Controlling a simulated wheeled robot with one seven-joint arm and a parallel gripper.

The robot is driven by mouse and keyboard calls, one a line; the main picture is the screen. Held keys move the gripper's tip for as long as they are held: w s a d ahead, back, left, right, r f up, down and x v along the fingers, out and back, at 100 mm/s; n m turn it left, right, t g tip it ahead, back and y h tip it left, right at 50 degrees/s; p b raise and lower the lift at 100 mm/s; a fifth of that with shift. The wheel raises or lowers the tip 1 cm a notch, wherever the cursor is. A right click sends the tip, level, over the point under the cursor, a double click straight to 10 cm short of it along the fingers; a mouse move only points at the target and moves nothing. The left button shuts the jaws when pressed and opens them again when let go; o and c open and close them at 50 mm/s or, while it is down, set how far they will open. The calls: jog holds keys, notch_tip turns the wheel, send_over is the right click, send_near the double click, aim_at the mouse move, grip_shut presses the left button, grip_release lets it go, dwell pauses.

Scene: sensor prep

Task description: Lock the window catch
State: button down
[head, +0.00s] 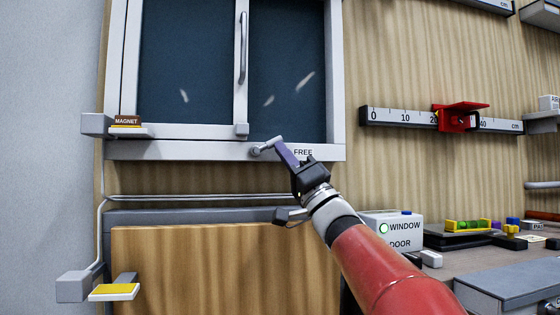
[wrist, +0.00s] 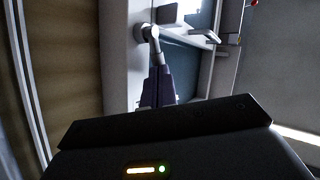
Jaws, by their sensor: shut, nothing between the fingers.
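The window catch (head: 256,151) is a small grey pivot with a short arm on the bottom rail of the white window frame (head: 180,150). Its arm points right and slightly up from the pivot. A FREE label (head: 303,153) sits just right of it. My gripper (head: 280,146) is shut and empty, its purple fingertips at the end of the catch arm. In the wrist view, the catch (wrist: 147,32) lies right at the fingertips (wrist: 157,72). They overlap its arm, and I cannot tell whether they touch.
A grey block (head: 241,130) sits on the window's middle stile, below a vertical handle (head: 242,48). A MAGNET shelf (head: 145,132) juts out at left. A white WINDOW/DOOR box (head: 405,222) with a green light by WINDOW stands below right. A ruler rail (head: 400,117) is on the wall at right.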

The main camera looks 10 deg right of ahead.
aim_at(284, 138)
jog(key=shift+r+n+g+p, duration=0.5)
jog(key=shift+r+p, duration=0.9)
jog(key=shift+p, duration=0.4)
jog(key=shift+a+r+n+y+p, duration=0.1)
jog(key=shift+r+n+y+p, duration=0.25)
jog(key=shift+p, duration=0.2)
jog(key=n+g+p, duration=0.1)
jog(key=n+g+y+p, duration=0.1)
jog(key=n, duration=0.1)
jog(key=a+n+g+p, duration=0.1)
jog(key=g, duration=0.1)
jog(key=shift+r, duration=0.3)
